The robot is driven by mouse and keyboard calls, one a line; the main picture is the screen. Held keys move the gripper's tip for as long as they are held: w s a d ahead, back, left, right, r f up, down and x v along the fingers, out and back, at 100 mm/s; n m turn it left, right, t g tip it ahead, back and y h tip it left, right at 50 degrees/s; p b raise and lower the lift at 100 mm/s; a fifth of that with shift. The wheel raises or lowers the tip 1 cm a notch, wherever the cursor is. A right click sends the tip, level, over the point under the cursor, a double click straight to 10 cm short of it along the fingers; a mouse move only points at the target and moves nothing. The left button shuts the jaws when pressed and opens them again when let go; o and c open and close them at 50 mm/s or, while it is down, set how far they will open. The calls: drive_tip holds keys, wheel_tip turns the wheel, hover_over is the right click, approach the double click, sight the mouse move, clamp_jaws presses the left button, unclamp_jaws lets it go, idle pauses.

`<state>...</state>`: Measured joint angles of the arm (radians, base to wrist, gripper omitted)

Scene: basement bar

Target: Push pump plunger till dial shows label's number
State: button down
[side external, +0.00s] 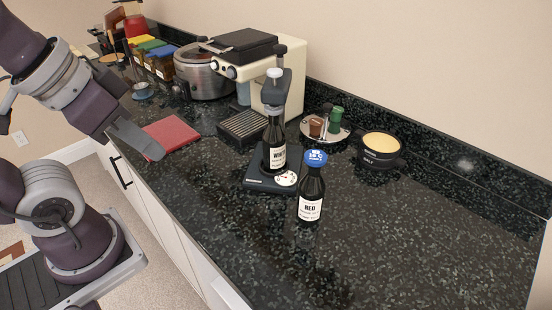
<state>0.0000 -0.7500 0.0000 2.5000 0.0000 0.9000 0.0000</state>
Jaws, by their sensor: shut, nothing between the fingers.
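A dark pump stand (283,95) with a pale plunger knob (275,73) at its top stands mid-counter. A dark bottle labelled "WHITE" (273,150) stands upright beneath the pump head. A white dial (286,178) with a red mark sits on the stand's base; its reading is too small to tell. A dark bottle labelled "RED" (311,207) stands upright in front, its blue cap (315,158) marked with what looks like "15 C". My gripper (154,150) is shut and empty, well left of the pump, above the counter's front edge near a red cloth.
The red cloth (172,134) lies flat on the counter. A cream coffee machine (243,62) with a drip tray (243,125) stands behind the pump. A round tray (335,133) and a dark tub (380,150) stand to the right. The front-right counter is clear.

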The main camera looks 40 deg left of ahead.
idle(0.4)
wheel_tip(320, 180, up, 15)
drive_tip(key=m+t+y, duration=0.1)
drive_tip(key=m+t, duration=0.3)
drive_tip(key=m, duration=0.4)
hover_over(271, 71)
drive_tip(key=shift+r, duration=0.15)
drive_tip(key=shift+f, duration=4.45)
drive_tip(key=shift+f, duration=0.4)
